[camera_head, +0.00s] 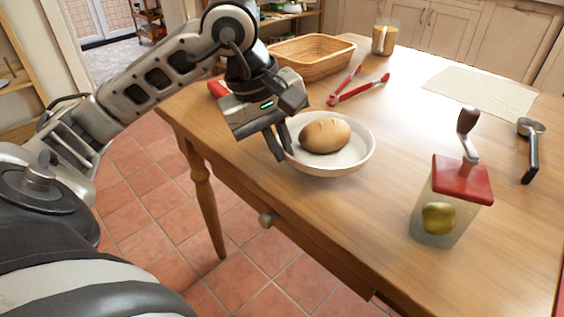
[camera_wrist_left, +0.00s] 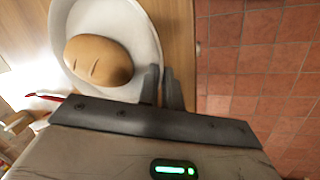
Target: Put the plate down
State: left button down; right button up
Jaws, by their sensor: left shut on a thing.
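A white plate (camera_head: 356,165) with a raised rim is at the front left edge of the wooden table, with a brown bread loaf (camera_head: 325,135) lying in it. My left gripper (camera_head: 280,147) is shut on the plate's left rim. In the left wrist view the fingers (camera_wrist_left: 163,88) pinch the rim of the plate (camera_wrist_left: 140,30), and the loaf (camera_wrist_left: 98,60) lies inside. The plate looks level and at or just above the tabletop; I cannot tell whether it touches. My right gripper is not in view.
A wicker basket (camera_head: 311,60), red tongs (camera_head: 358,88) and a jar (camera_head: 384,37) stand behind the plate on the table (camera_head: 400,130). A red-topped grinder (camera_head: 452,200) stands right of it. A cloth (camera_head: 480,92) and a black-handled tool (camera_head: 531,150) lie far right. Tabletop between plate and grinder is clear.

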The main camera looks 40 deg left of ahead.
aim_at(288, 176)
pick_arm(q)
jog(key=x, duration=0.1)
jog(key=a+b+x, duration=0.1)
jog(key=x, duration=0.1)
jog(key=shift+d+f, duration=0.1)
jog(key=shift+f, duration=0.55)
jog(key=c, duration=1.9)
grip_release()
jog(key=shift+b, duration=0.3)
jog(key=shift+c, duration=0.2)
jog(key=shift+o, duration=0.3)
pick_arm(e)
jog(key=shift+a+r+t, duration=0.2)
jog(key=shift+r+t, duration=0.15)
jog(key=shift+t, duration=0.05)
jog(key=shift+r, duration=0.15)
